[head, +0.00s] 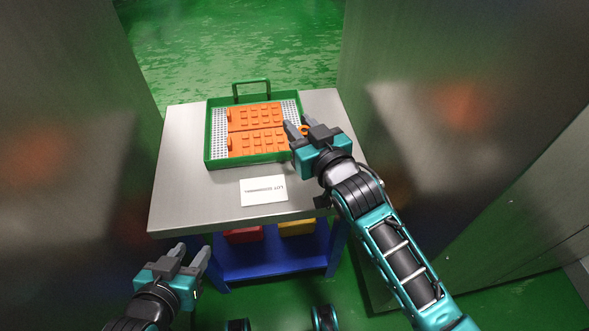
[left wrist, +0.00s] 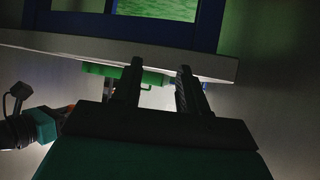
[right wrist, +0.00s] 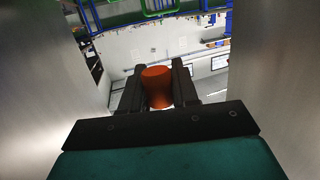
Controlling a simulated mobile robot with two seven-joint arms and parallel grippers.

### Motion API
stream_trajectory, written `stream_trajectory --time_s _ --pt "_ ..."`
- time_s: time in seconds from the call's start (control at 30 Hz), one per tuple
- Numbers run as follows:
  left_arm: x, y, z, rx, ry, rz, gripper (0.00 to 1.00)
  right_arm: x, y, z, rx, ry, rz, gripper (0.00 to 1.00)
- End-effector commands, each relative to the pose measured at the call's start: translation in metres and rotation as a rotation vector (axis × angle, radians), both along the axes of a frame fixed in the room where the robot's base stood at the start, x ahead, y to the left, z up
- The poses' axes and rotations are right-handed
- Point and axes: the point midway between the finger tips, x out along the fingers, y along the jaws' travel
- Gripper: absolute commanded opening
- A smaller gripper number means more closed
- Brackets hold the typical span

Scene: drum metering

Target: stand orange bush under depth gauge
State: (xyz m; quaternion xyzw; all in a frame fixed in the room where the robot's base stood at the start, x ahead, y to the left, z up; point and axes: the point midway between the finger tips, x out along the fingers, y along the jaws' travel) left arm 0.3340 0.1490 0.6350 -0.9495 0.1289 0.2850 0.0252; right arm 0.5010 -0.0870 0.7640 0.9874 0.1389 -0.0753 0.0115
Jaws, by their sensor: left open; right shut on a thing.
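The orange bush (right wrist: 156,87) is between the two fingers of my right gripper (right wrist: 158,68) in the right wrist view, and the gripper is shut on it. In the head view the right gripper (head: 298,125) is at the right edge of the green tray; a small orange bit of the bush (head: 304,130) shows by its fingers. My left gripper (head: 191,252) is open and empty in front of the table's front left edge; its spread fingers also show in the left wrist view (left wrist: 160,70). I cannot make out a depth gauge in any view.
The green tray (head: 208,140) with a handle (head: 251,84) holds two studded orange blocks (head: 258,142). A white label card (head: 264,190) lies in front of it on the grey table (head: 183,185). Red (head: 244,235) and yellow (head: 297,228) bins sit below. Metal walls flank both sides.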

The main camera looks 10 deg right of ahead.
Motion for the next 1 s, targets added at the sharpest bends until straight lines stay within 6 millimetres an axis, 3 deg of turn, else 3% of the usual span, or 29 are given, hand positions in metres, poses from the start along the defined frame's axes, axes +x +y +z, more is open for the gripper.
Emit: stream_trajectory --time_s 0.03,0.1,0.3,0.53,0.73,1.0 --pt "-0.001 0.000 -0.012 0.001 0.002 0.000 0.43 -0.001 0.000 -0.021 0.000 0.004 0.000 0.00" --pt "-0.001 0.000 -0.020 0.000 0.004 0.000 0.43 0.000 0.000 -0.039 0.001 0.003 0.000 0.00" --pt "-0.004 -0.001 -0.033 0.000 0.022 -0.003 0.43 0.000 0.000 -0.072 0.001 0.000 -0.001 0.00" --pt "-0.002 -0.006 -0.029 -0.018 0.013 -0.001 0.43 0.000 0.000 -0.088 0.002 0.001 -0.001 0.00" --pt "-0.001 -0.010 -0.040 -0.023 0.025 -0.007 0.43 0.000 0.000 -0.119 0.001 0.001 -0.001 0.00" --pt "0.002 -0.013 -0.030 -0.028 0.009 -0.013 0.43 0.000 0.000 -0.120 0.002 -0.002 0.000 0.00"
